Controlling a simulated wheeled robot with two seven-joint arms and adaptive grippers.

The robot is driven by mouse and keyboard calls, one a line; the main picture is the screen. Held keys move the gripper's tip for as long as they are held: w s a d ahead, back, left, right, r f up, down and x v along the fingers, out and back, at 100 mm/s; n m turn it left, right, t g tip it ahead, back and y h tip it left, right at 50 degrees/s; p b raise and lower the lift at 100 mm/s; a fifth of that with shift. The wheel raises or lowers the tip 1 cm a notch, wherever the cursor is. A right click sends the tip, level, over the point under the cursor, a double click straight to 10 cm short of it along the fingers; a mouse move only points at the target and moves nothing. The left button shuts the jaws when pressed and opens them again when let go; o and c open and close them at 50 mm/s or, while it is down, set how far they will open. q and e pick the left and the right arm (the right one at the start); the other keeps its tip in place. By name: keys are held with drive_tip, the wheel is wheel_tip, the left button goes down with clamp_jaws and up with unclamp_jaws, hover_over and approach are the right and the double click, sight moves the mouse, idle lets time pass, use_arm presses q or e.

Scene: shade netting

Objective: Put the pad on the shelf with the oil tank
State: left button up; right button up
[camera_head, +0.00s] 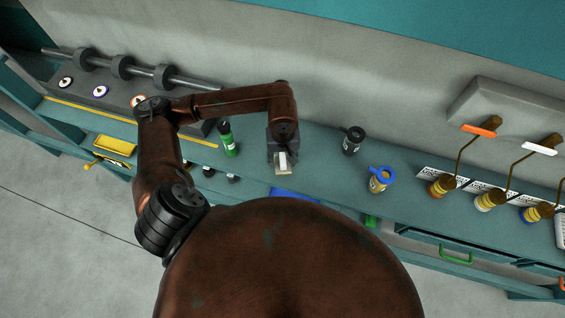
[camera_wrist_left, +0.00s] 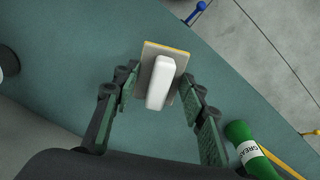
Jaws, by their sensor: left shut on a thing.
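The pad, a white block on a tan plate with a yellow edge, shows in the left wrist view (camera_wrist_left: 160,82); it is also a small pale shape in the head view (camera_head: 283,161). My left gripper (camera_head: 281,154) is shut on it above the teal bench; its green-padded fingers (camera_wrist_left: 160,110) stand on either side of the pad. No oil tank can be picked out with certainty. My right gripper is out of view.
A green bottle (camera_head: 228,139), lettered "GREA…" in the wrist view (camera_wrist_left: 250,150), stands left of the gripper. A black bottle (camera_head: 352,140) and a yellow container with a blue top (camera_head: 380,179) stand to the right. A yellow tray (camera_head: 115,145) lies at left.

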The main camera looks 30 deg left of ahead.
sight(282, 164)
use_arm(q)
drive_tip(key=f, duration=0.1)
drive_tip(key=f+p, duration=0.1)
drive_tip(key=f, duration=0.1)
drive_tip(key=shift+a+f, duration=0.25)
drive_tip(key=shift+f, duration=0.1)
drive_tip(key=shift+f, duration=0.1)
drive_tip(key=o, duration=1.2)
drive_tip(key=shift+c, duration=0.2)
